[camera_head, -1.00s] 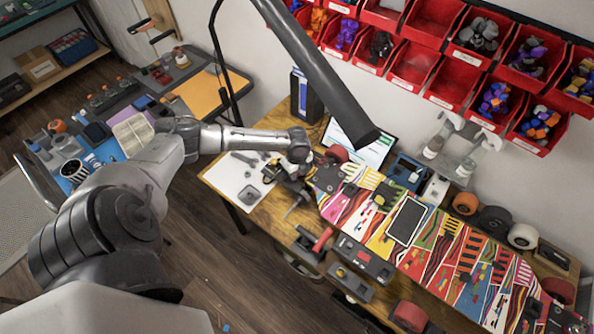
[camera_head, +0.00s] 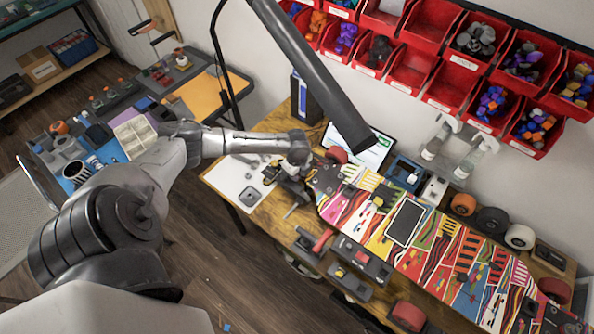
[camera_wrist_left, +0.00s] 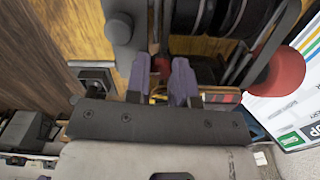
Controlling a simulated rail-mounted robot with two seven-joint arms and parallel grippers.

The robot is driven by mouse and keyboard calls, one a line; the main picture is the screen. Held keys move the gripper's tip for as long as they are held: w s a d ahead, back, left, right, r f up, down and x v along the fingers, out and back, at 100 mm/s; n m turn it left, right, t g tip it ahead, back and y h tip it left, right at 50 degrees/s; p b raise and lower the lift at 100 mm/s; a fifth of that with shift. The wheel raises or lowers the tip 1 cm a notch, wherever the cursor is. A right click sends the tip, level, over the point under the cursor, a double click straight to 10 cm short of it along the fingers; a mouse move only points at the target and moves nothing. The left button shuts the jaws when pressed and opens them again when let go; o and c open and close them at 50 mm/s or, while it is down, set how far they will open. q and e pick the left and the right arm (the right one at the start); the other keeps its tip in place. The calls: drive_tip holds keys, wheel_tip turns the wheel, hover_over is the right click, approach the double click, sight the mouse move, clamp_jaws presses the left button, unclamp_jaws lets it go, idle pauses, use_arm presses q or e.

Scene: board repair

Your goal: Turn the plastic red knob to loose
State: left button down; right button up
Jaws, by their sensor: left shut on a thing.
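My left gripper (camera_head: 297,178) is at the left end of the patterned board on the wooden workbench, its arm coming in from the left. In the left wrist view its two purple-grey fingertips (camera_wrist_left: 167,84) are closed on a small red part, which looks like the plastic red knob (camera_wrist_left: 162,64). Only a little of the knob shows between the fingers, so its turn position cannot be told. In the head view the knob is hidden by the gripper. My right gripper is not in view.
The patterned board (camera_head: 375,220) carries a black-framed panel (camera_head: 405,221). A red wheel (camera_head: 337,154) is close beside the gripper and also shows in the left wrist view (camera_wrist_left: 281,72). A laptop screen (camera_head: 368,149) stands behind.

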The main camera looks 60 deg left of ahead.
use_arm(q)
drive_tip(key=n+p, duration=0.3)
drive_tip(key=shift+r+n, duration=0.25)
drive_tip(key=shift+n, duration=0.05)
drive_tip(key=n+p, duration=0.3)
drive_tip(key=n, duration=0.1)
drive_tip(key=shift+n+p, duration=0.3)
drive_tip(key=shift+p, duration=0.05)
drive_tip(key=n+p, duration=0.3)
drive_tip(key=n, duration=0.1)
drive_tip(key=shift+f+n+p, duration=0.1)
drive_tip(key=shift+n+p, duration=0.85)
drive_tip(key=shift+n, duration=1.05)
drive_tip(key=c, duration=1.3)
unclamp_jaws()
drive_tip(key=shift+f, duration=0.1)
drive_tip(key=shift+o, duration=0.2)
